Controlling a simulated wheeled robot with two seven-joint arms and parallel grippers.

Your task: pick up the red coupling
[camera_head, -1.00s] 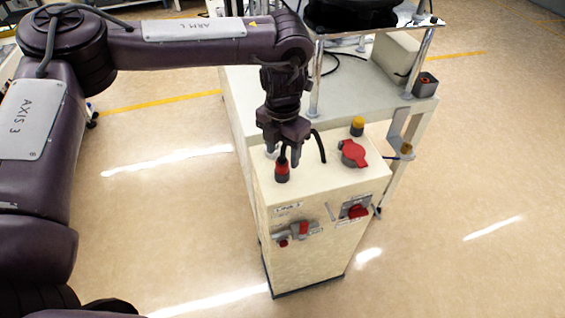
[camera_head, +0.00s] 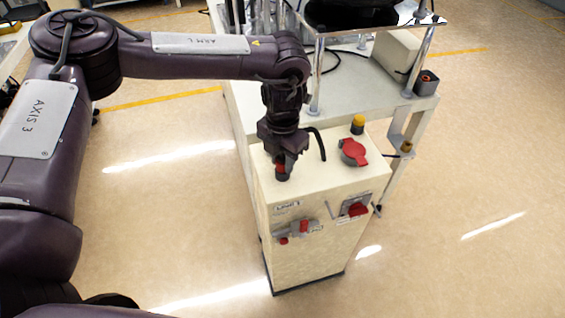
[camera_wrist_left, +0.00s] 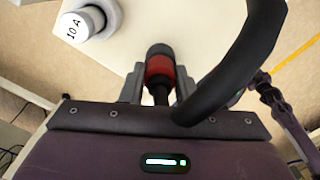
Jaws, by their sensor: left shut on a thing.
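The red coupling (camera_head: 281,169) has a dark lower end and stands upright near the left edge of the cream cabinet's top (camera_head: 319,180). My left gripper (camera_head: 284,164) is shut on it from above, and its fingers hide part of it in the head view. In the left wrist view the red band of the coupling (camera_wrist_left: 159,66) shows between the two grey fingers of my left gripper (camera_wrist_left: 159,84). A thick black cable (camera_wrist_left: 236,75) arcs close by on the right. My right gripper is not in view.
A red-lidded socket (camera_head: 353,152) and a yellow-topped button (camera_head: 358,124) are on the cabinet's top to the right. A red switch (camera_head: 357,209) is on its front. A bench with metal posts (camera_head: 318,75) stands behind. The floor around is clear.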

